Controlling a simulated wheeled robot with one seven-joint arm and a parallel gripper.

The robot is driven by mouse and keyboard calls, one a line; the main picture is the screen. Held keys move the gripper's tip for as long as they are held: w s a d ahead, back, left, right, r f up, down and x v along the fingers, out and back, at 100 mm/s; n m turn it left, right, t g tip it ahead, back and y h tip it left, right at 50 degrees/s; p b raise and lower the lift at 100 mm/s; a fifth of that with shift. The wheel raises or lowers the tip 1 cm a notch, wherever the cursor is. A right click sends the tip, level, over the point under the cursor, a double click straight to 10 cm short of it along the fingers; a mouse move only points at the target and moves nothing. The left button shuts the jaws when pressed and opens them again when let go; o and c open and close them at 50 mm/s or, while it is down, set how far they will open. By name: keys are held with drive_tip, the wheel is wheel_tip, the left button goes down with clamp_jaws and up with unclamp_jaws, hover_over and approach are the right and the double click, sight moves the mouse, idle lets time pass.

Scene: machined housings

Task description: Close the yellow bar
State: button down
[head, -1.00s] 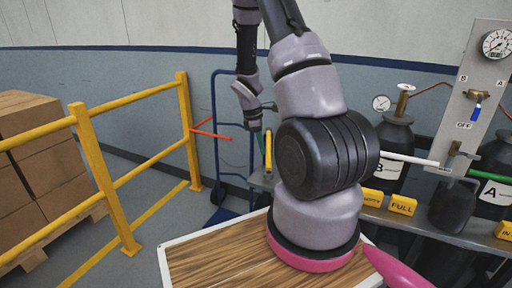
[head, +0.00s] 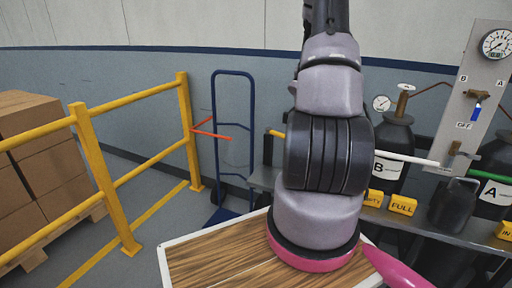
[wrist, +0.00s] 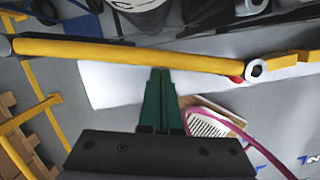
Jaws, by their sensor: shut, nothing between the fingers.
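The yellow bar (wrist: 130,53) runs almost straight across the wrist view, from a rounded end at the left to a round pale end fitting (wrist: 256,69) at the right. In the head view only a short yellow piece of it (head: 276,133) shows, left of my arm; the rest is hidden behind the arm. My gripper (wrist: 160,71) has green fingers, shut together and empty. Their tips lie just under the bar's middle in the wrist view; I cannot tell whether they touch it. The head view hides the gripper.
Bottles B (head: 391,150) and A (head: 496,185) stand at the right with a gauge panel (head: 476,95). Yellow tags (head: 402,205) lie on the bench. A blue hand truck (head: 217,140) and yellow guard rail (head: 90,160) stand left. A wood-topped surface (head: 215,260) is in front.

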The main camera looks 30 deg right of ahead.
drive_tip(key=d+n, duration=0.1)
drive_tip(key=w+d, duration=0.1)
drive_tip(key=d, duration=0.1)
drive_tip(key=shift+w+d+n, duration=0.1)
drive_tip(key=shift+d+n, duration=0.15)
drive_tip(key=shift+n, duration=0.15)
drive_tip(key=shift+w+d, duration=0.5)
drive_tip(key=shift+d, duration=0.5)
